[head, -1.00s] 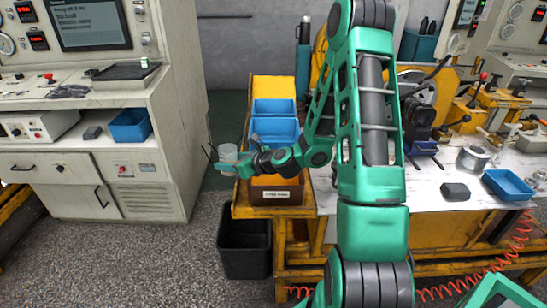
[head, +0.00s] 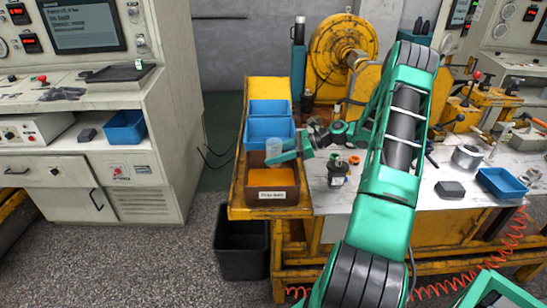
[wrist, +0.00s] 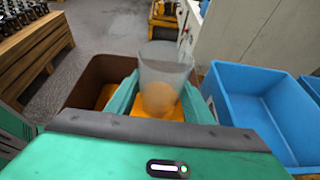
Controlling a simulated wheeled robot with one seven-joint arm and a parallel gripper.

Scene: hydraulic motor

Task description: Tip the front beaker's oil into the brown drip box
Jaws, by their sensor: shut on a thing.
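My gripper (head: 278,158) is shut on a clear beaker (head: 273,147). The beaker is above the back part of the brown drip box (head: 272,194), which has a white label on its front. In the head view the beaker looks roughly upright. In the wrist view the beaker (wrist: 165,65) stands between my two fingers (wrist: 160,98), with the brown box's wall (wrist: 85,82) beyond and below. Orange shows through the beaker's lower part; I cannot tell whether it is oil or the orange surface behind it. Orange also shows inside the box.
Two blue bins (head: 268,130) sit just behind the brown box on the yellow bench. A dark pump-like part (head: 337,172) stands to the right on the white worktop. A black waste bin (head: 241,250) is on the floor below. A control cabinet (head: 100,190) stands left, across a floor gap.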

